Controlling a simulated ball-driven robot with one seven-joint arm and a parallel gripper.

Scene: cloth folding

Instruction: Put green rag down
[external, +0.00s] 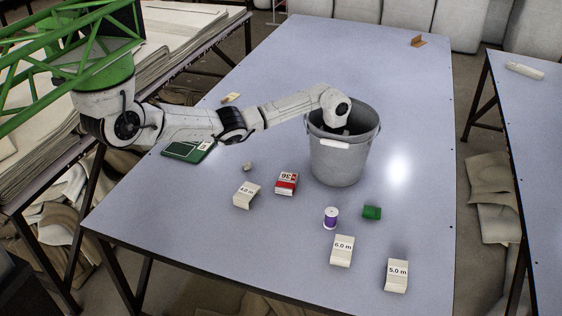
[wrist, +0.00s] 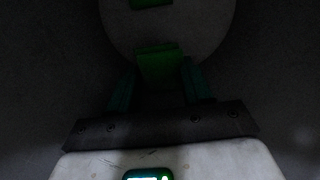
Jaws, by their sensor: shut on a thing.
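The grey bucket (external: 340,165) stands upright on the table with its mouth up. My arm reaches over its rim, and my gripper is down inside it, hidden in the external view. In the dark wrist view, my gripper (wrist: 158,78) is shut on a small green rag (wrist: 158,62). The rag is held above or at the pale round bucket floor (wrist: 200,25); I cannot tell whether it touches. Another green piece (wrist: 150,3) lies on that floor at the top edge of the wrist view.
The pale table (external: 320,75) is mostly clear behind the bucket. In front stand a red-and-white box (external: 286,183), a purple spool (external: 331,217), a green roll (external: 371,212) and several cream labelled blocks. A dark green flat item (external: 187,151) lies at the left edge.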

